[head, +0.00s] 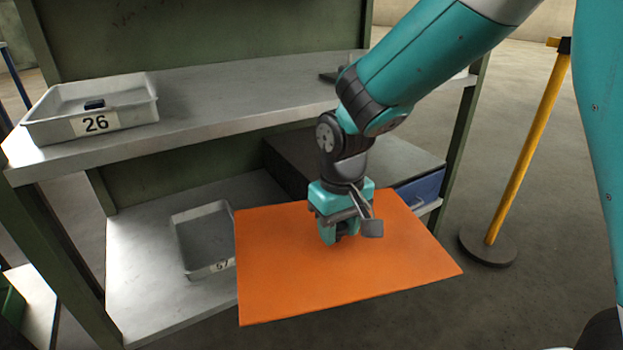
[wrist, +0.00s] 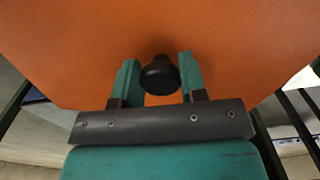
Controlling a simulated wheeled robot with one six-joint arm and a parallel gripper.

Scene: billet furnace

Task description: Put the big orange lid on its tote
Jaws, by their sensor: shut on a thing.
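The big orange lid (head: 290,275) is a flat, nearly level sheet in front of the lower shelf in the head view. It also fills the upper part of the wrist view (wrist: 70,40). A black knob (wrist: 160,76) stands on it. My gripper (head: 341,236) is above the middle of the lid, its fingers on either side of the knob and shut on it. In the wrist view the two teal fingers (wrist: 160,82) flank the knob. I cannot make out the tote; whatever is under the lid is hidden.
A grey tray marked 26 (head: 52,129) with a small dark piece in it sits on the upper shelf (head: 220,105). Another grey tray (head: 207,213) is on the lower shelf (head: 140,275), left of the lid. A yellow post (head: 528,150) stands on the floor at right.

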